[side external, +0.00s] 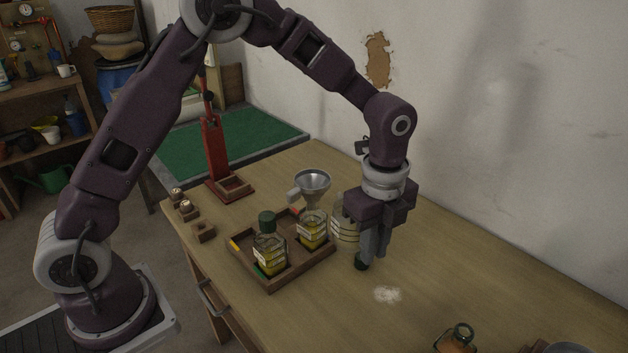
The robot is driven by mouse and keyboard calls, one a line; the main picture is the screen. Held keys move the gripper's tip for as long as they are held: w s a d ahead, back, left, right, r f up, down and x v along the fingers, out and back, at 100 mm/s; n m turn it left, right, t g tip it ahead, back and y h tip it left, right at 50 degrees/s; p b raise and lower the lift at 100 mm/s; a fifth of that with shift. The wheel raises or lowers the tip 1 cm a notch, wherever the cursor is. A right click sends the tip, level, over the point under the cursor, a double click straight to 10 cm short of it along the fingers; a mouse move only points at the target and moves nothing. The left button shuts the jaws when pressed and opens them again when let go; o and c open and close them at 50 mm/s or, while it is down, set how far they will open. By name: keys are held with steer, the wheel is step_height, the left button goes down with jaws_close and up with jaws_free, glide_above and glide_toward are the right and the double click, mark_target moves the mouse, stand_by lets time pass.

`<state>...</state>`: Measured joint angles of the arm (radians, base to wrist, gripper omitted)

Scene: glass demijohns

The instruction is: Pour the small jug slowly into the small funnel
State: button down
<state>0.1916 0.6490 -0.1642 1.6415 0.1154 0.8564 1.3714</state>
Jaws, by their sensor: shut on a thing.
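A small metal funnel (312,181) sits upright in the mouth of a glass bottle (312,232) of yellow liquid, in the right part of a wooden tray (272,286). My gripper (367,256) points down right of the tray and is shut on a small dark green piece (361,263), which looks like a bottle cap, low over the table. The fingers hide part of it, and I cannot tell whether it touches the table. A glass vessel with amber liquid and a looped handle (458,338), possibly the small jug, is cut off at the bottom edge.
A green-capped bottle (269,248) stands in the tray's left part. A larger glass jar (345,222) stands behind my gripper, partly hidden. A red press (215,150) stands farther back. A pale patch (387,294) marks the table (470,270), whose right part is mostly clear.

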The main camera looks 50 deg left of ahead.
steer(key=shift+w+a+r+g+h, duration=0.1)
steer(key=shift+a+r+h, duration=0.4)
steer(key=shift+r+h, duration=0.25)
steer(key=shift+w+a+r+g+h, duration=0.1)
steer(key=shift+a+r+h, duration=0.35)
steer(key=shift+r+h, duration=0.25)
steer(key=shift+w+a+r+g+h, duration=0.1)
steer(key=shift+a+r+h, duration=0.4)
steer(key=shift+r+h, duration=0.25)
steer(key=a+r+g+h, duration=0.1)
steer(key=a+r+h, duration=0.3)
steer(key=r+h, duration=0.1)
steer(key=shift+w+a+r+h, duration=0.3)
steer(key=shift+w+r, duration=0.05)
steer(key=shift+r, duration=0.15)
steer(key=shift+a+r, duration=0.1)
steer(key=shift+r, duration=0.1)
steer(key=shift+w+a+r+g+h, duration=0.15)
steer(key=shift+a+r+h, duration=0.15)
steer(key=shift+r+h, duration=0.2)
steer(key=shift+a+r+g+h, duration=0.15)
steer(key=shift+a+r+h, duration=0.2)
steer(key=shift+h, duration=0.25)
steer(key=shift+w+a+r+h, duration=0.1)
steer(key=shift+a+r+h, duration=0.55)
steer(key=shift+h, duration=0.25)
